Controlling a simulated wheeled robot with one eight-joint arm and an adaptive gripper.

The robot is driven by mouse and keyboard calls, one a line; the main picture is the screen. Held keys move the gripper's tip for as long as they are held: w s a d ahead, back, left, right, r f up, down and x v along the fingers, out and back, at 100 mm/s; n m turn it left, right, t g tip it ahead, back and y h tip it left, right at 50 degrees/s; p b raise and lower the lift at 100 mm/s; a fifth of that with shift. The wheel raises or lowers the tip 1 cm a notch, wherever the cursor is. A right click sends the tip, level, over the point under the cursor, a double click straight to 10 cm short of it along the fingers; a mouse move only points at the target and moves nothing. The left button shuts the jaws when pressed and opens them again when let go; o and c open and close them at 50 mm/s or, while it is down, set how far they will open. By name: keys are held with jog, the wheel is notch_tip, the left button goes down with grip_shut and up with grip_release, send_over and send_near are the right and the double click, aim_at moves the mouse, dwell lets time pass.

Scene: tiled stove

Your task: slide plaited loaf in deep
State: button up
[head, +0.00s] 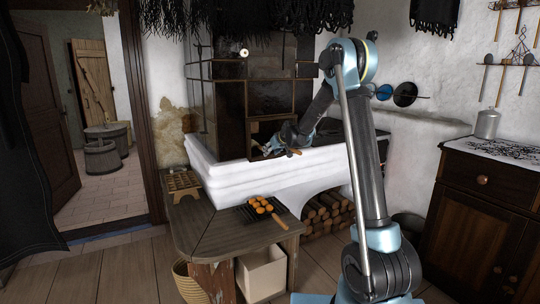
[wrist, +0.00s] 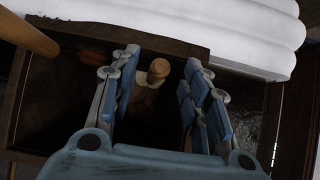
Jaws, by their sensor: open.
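My gripper (head: 267,148) is at the dark opening (head: 262,128) low in the tiled stove, just above the white ledge. In the wrist view my gripper (wrist: 160,67) is open. A short round wooden peg or handle end (wrist: 158,70) with a pale piece beside it shows between the fingers; I cannot tell whether they touch it. A dim reddish-brown shape (wrist: 93,56) lies left of the fingers in the dark recess; I cannot tell whether it is the plaited loaf. Several golden-brown lumps (head: 262,206) sit on a dark rack on the wooden bench.
The white stove ledge (head: 235,178) runs below the opening, also along the top of the wrist view (wrist: 200,30). A wooden rod (wrist: 28,36) crosses the upper left there. The bench (head: 215,232) bears a wooden grid tray (head: 184,184). Firewood (head: 328,212) fills a niche below.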

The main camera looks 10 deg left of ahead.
jog(key=v, duration=0.9)
jog(key=shift+s+d+r, duration=0.15)
jog(key=shift+s+r, duration=0.05)
jog(key=v, duration=0.6)
jog(key=shift+r, duration=0.2)
dwell(0.3)
jog(key=shift+s, duration=0.15)
jog(key=s+d+f+m+g+h, duration=0.1)
jog(key=s+d+f+g+h, duration=0.1)
jog(key=s+d, duration=0.8)
jog(key=s+d+f+m+g+h, duration=0.15)
jog(key=s+d, duration=0.35)
jog(key=s, duration=0.9)
jog(key=s+d+f+m+g, duration=0.1)
jog(key=s+d+f, duration=0.2)
jog(key=s, duration=0.6)
jog(key=s+d+f+m+g+h, duration=0.1)
jog(key=s+d+f, duration=0.3)
jog(key=s+f, duration=0.2)
jog(key=s+d+f+m+g+h, duration=0.1)
jog(key=s+d+f, duration=0.3)
jog(key=s, duration=0.7)
jog(key=shift+s+f+m, duration=0.2)
jog(key=shift+s+m, duration=0.2)
jog(key=shift+m, duration=0.15)
jog(key=shift+w+d+h, duration=0.1)
jog(key=shift+h, duration=0.15)
